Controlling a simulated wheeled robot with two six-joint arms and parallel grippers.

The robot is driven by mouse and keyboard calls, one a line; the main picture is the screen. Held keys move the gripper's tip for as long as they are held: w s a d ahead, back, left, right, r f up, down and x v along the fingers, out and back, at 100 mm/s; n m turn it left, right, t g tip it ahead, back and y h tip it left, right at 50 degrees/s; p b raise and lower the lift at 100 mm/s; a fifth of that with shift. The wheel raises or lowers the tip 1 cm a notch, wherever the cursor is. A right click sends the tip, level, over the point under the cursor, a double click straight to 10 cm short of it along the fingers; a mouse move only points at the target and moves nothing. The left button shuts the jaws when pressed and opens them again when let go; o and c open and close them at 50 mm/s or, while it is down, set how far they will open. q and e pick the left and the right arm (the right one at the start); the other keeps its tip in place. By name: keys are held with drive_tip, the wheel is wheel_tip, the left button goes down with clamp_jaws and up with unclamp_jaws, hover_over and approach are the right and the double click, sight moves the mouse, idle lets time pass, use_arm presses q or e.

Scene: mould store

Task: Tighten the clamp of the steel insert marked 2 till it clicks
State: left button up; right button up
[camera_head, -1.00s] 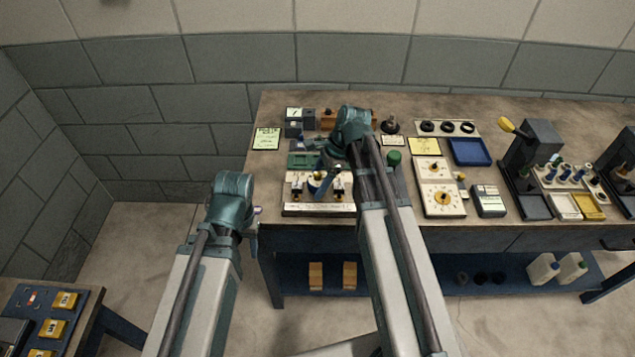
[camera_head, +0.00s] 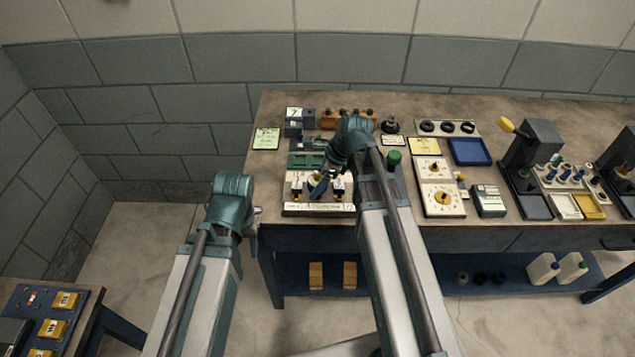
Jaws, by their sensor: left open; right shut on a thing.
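A white fixture board (camera_head: 291,207) lies near the bench's front left edge. It carries a left insert station (camera_head: 297,187) and a right insert station (camera_head: 338,188), each with dark and pale parts. A strip with small marks (camera_head: 312,208) runs along its front; I cannot read the marks surely. My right gripper (camera_head: 318,191) points down at the middle station between these two. It is shut on a small part there, largely hidden by the fingers, so I cannot tell its shape. My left gripper (camera_head: 257,215) is open and empty, just off the bench's left edge.
A green tray (camera_head: 306,160) lies behind the fixture, and an orange-brown block with knobs (camera_head: 347,113) stands further back. A green-capped item (camera_head: 394,158) and dial panels (camera_head: 441,199) are to the right. A blue tray (camera_head: 471,152) lies further right. A green note (camera_head: 266,138) lies at the left.

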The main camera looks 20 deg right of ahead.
drive_tip(key=shift+m+t, duration=0.3)
drive_tip(key=shift+m, duration=0.6)
drive_tip(key=shift+m+t+h, duration=0.3)
drive_tip(key=shift+m, duration=0.5)
drive_tip(key=shift+m+h, duration=0.3)
drive_tip(key=shift+m, duration=0.5)
drive_tip(key=shift+m+t, duration=0.4)
drive_tip(key=shift+m, duration=0.4)
